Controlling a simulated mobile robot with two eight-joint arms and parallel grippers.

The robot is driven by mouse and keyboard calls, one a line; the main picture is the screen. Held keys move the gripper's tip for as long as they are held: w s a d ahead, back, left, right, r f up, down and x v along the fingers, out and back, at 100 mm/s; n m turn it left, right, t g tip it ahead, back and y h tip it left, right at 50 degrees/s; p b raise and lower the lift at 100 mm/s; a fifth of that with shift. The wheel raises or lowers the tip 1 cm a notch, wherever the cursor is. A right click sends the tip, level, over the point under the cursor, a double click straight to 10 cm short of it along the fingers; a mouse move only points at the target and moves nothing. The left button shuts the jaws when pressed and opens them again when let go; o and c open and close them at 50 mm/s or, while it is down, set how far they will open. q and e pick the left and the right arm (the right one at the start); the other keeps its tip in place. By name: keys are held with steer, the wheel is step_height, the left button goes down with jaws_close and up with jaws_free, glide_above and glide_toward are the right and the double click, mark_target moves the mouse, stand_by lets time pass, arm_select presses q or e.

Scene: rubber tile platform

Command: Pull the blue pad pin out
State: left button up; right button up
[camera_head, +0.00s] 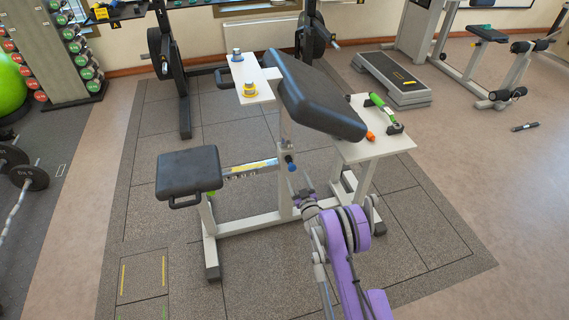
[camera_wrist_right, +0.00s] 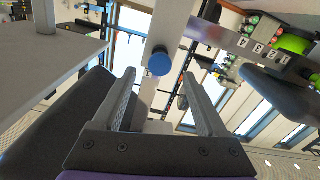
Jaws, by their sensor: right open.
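The blue pad pin (camera_head: 290,162) is a round blue knob on the upright post of a preacher curl bench, below the tilted black arm pad (camera_head: 318,97). In the right wrist view the blue knob (camera_wrist_right: 160,62) appears between and beyond the two fingertips. My right gripper (camera_head: 300,191) is just in front of and below the knob in the head view. In the right wrist view its jaws (camera_wrist_right: 159,76) are open, with nothing held between them. My left gripper is in neither view.
The black seat (camera_head: 188,171) is left of the post. A white side table (camera_head: 377,148) with a green-handled item (camera_head: 381,107) stands to the right. A step platform (camera_head: 392,75) lies farther back.

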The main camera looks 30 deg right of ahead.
mark_target(290, 163)
steer(key=b+x, duration=0.1)
steer(key=x, duration=0.8)
steer(key=shift+w+d, duration=0.1)
steer(key=shift+w, duration=0.05)
steer(key=shift+c, duration=0.2)
jaws_close()
